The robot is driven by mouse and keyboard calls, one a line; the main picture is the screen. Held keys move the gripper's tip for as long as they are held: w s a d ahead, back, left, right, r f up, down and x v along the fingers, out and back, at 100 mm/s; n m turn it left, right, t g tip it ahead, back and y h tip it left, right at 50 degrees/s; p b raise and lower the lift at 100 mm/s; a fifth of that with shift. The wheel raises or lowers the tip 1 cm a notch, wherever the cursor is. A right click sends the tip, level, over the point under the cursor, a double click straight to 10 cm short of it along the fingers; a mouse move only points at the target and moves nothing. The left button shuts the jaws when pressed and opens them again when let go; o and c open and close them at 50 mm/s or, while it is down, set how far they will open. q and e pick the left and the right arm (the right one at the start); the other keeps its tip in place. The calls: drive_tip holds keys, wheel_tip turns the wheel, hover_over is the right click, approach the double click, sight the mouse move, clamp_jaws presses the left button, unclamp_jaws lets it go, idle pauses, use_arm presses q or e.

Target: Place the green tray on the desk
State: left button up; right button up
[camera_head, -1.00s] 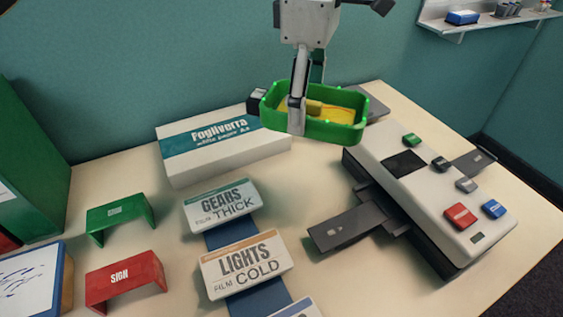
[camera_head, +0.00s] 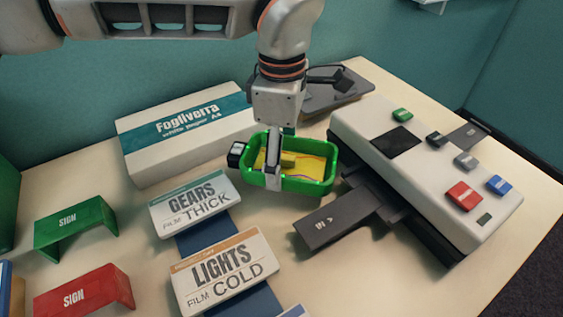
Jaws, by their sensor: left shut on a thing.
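The green tray (camera_head: 316,187) is between the paper box and the white machine, low over the desk (camera_head: 262,222) or on it; I cannot tell whether it touches. It looks about level and holds yellow contents (camera_head: 305,166). My left gripper (camera_head: 273,184) points down and is shut on the tray's near wall, left of its middle. One finger shows in front of the wall; the other is mostly hidden. My right gripper is not in view.
The white paper box (camera_head: 185,150) stands behind left. The white machine (camera_head: 425,165) with a grey arm (camera_head: 335,220) is close on the right. Film boxes (camera_head: 195,205) lie front left, beside green (camera_head: 75,225) and red (camera_head: 82,292) sign stands. A dark flat stand (camera_head: 335,92) is behind.

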use_arm(q)
wheel_tip(320, 180, down, 2)
drive_tip(key=shift+f, duration=0.45)
drive_tip(key=shift+r, duration=0.2)
drive_tip(key=shift+c, duration=0.7)
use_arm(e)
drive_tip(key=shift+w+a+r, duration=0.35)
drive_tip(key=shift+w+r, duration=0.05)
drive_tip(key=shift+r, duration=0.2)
use_arm(q)
drive_tip(key=o, duration=1.5)
drive_tip(key=shift+f, duration=0.1)
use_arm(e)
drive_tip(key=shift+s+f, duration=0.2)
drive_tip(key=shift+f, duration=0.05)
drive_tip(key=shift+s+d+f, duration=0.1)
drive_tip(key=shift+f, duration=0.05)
